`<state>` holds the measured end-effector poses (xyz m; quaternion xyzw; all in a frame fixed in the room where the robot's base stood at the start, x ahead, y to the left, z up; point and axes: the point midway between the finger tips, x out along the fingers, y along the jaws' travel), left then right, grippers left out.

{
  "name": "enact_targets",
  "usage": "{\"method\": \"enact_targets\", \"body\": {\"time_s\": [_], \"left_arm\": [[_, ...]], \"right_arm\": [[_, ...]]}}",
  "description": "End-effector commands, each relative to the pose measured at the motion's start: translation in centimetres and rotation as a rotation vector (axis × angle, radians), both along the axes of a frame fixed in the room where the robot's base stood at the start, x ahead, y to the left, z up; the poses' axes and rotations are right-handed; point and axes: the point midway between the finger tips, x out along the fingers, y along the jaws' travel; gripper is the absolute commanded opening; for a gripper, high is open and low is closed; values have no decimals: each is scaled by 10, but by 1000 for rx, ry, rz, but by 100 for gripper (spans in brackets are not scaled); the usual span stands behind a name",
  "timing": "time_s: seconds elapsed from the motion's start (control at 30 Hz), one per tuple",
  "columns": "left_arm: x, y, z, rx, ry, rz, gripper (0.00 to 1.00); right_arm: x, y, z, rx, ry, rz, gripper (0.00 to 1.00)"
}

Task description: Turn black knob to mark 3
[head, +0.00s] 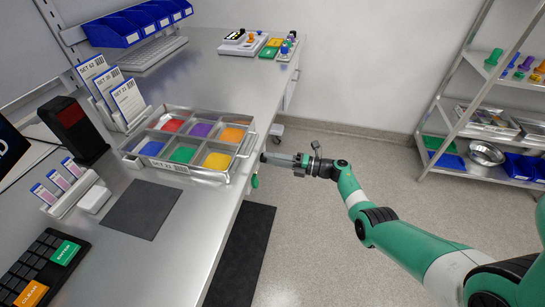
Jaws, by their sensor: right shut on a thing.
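A small black knob (263,157) shows at the front edge of the steel bench, just right of the sorting tray. My right gripper (271,159) reaches it from the right and is shut on it. The fingers cover most of the knob, and its marks and pointer are too small or hidden to read. A green knob (254,181) sits on the same bench front, a little nearer and apart from the gripper. My left gripper is not in view.
The tray (250,128) with coloured compartments stands on the bench (195,195) close to my right gripper. A grey mat (143,209), a keypad (40,262) and card holders lie to the left. Open floor (330,220) lies right of the bench, with a shelf rack (455,105) beyond.

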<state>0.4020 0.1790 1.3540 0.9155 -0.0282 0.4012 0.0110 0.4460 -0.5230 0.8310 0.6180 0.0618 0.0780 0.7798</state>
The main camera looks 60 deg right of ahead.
Motion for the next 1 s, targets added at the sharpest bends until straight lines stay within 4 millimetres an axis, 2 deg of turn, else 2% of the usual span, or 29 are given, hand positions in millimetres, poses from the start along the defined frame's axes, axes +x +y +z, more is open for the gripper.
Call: {"method": "enact_targets", "body": {"time_s": [1.0], "left_arm": [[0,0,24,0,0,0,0]], "right_arm": [[0,0,0,914,185,1,0]]}}
